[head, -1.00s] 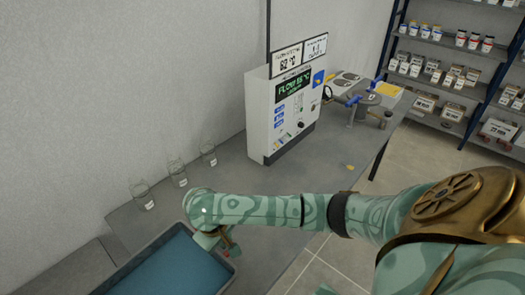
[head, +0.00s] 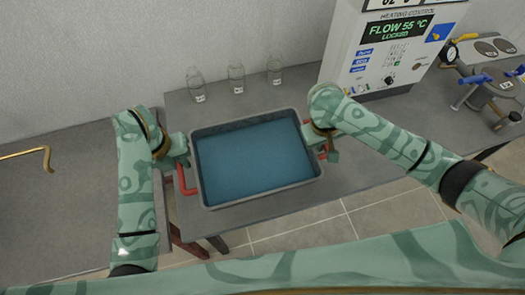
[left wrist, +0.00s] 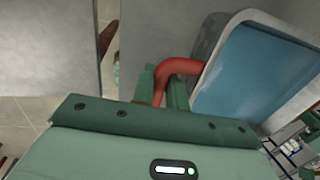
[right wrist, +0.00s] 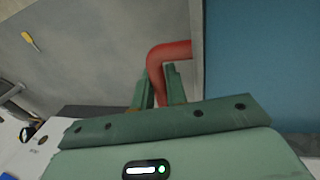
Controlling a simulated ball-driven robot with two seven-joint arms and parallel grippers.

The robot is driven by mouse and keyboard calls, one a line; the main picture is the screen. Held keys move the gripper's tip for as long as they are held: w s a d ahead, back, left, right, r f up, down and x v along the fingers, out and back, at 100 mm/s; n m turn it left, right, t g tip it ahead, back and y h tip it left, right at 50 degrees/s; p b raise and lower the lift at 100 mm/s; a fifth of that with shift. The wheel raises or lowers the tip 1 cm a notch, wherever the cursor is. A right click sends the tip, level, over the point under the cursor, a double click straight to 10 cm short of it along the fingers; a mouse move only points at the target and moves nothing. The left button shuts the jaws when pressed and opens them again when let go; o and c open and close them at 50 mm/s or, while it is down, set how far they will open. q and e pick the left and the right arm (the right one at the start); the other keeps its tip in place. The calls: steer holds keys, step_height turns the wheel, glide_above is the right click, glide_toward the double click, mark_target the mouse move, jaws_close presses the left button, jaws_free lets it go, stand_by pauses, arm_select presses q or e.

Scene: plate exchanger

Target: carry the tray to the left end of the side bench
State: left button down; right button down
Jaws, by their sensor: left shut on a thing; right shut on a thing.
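The tray (head: 207,198) is a grey rectangular box with a blue inside and a red handle at each short end. In the head view it is level at the bench's front edge, below three glass bottles. I cannot tell whether it touches the bench. My left gripper (head: 180,162) is shut on the left red handle (head: 184,184); the left wrist view shows this handle (left wrist: 178,68) between the fingers. My right gripper (head: 322,142) is shut on the right handle, red in the right wrist view (right wrist: 167,52). A second grey bench (head: 60,205) lies at the left.
Three glass bottles (head: 236,78) stand behind the tray. The heating control box (head: 385,60) stands to the right, with blue-handled fittings (head: 475,80) beyond. A brass rod (head: 28,153) shows over the left bench, whose visible top is otherwise clear. Tiled floor (head: 300,225) lies in front.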

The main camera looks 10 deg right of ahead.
arm_select(q)
steer(key=shift+d, duration=0.15)
arm_select(e)
steer(key=shift+d+f, duration=0.1)
steer(key=shift+d, duration=0.05)
